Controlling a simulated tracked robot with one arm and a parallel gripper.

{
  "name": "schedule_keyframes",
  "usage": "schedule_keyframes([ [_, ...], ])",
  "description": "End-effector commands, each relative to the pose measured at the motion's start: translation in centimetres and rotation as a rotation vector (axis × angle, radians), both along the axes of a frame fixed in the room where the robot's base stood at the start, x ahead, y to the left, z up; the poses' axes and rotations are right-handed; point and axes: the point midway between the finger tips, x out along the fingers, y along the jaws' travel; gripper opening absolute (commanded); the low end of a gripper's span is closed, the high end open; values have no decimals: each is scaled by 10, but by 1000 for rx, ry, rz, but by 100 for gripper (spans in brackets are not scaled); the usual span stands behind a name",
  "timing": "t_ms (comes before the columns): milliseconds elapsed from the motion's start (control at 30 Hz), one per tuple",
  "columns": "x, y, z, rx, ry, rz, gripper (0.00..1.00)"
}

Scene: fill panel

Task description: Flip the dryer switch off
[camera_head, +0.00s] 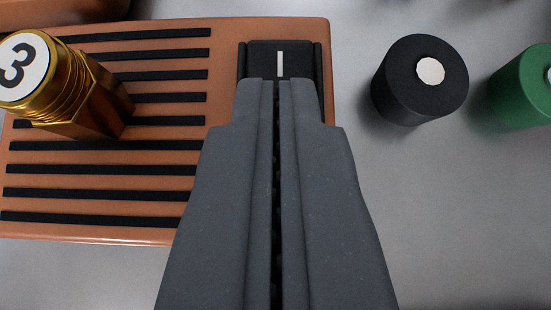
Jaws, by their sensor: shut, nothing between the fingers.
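The switch (280,58) is a black rocker with a white line mark on its upper part. It sits at the right end of a copper-coloured panel (180,30) with black slots, which I take for the dryer. My gripper (277,84) is shut and empty, its grey fingers pointing up the picture. The fingertips are over the lower part of the switch and hide it. I cannot tell whether they touch it.
A brass fitting (85,95) with a white cap marked 3 stands over the panel's left side. A black knob (420,80) and a green knob (525,88) stand to the right on the grey surface. The grey surface at lower right is clear.

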Motion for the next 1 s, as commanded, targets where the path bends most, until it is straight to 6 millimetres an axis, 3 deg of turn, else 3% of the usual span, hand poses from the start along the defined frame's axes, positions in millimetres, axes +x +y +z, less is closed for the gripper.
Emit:
schedule_keyframes([
  [167,-11,0,34,0,-9,0,0],
  [700,-68,1,74,1,-18,1,0],
  [1000,-90,1,86,1,-17,1,0],
])
